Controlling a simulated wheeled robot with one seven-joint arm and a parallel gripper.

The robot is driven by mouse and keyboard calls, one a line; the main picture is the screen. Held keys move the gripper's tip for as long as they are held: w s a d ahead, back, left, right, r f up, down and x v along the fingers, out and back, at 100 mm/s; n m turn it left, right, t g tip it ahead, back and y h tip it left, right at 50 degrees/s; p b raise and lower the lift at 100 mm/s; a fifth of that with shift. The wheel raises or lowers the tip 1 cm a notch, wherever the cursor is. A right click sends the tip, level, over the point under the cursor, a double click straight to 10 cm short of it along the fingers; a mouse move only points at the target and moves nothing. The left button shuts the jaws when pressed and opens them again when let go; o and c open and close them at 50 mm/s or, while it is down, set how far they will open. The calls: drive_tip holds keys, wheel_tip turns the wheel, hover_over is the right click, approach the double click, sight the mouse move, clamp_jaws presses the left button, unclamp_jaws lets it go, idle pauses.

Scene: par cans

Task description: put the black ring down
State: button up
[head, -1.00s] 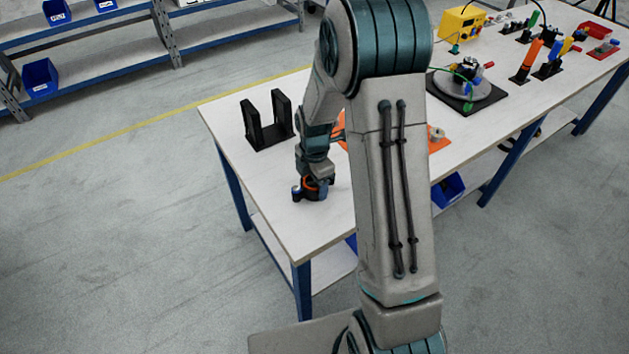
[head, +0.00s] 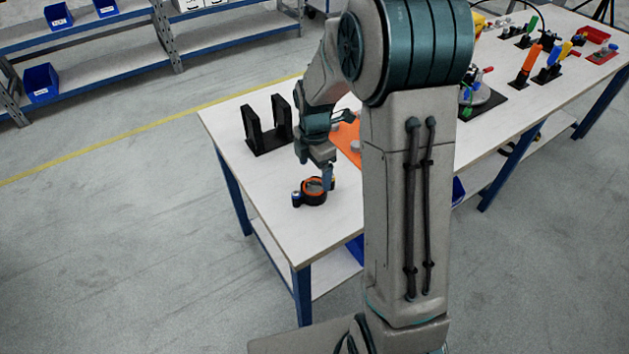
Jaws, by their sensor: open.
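The black ring (head: 314,198) lies on the white table top near its left front edge. It has an orange inner edge and a small silver-blue part on its left side. My gripper (head: 325,178) is open just above and behind the ring, with its fingers pointing down. A finger overlaps the ring's far right side in the picture, and I cannot tell whether it touches.
A black two-post stand (head: 266,130) is on the table behind the ring. An orange plate (head: 347,143) is partly hidden by my arm. Tools and fixtures, including an orange-handled one (head: 529,62), crowd the table's far right. Bare table (head: 290,232) lies before the ring.

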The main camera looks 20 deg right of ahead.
drive_tip(key=s+r+m+t, duration=0.1)
drive_tip(key=s+r+m, duration=0.9)
drive_tip(key=r, duration=0.2)
drive_tip(key=s+r+m+t, duration=0.1)
drive_tip(key=s+m, duration=0.9)
drive_tip(key=m, duration=0.1)
drive_tip(key=shift+s+m+t, duration=0.3)
drive_tip(key=shift+m+t, duration=0.1)
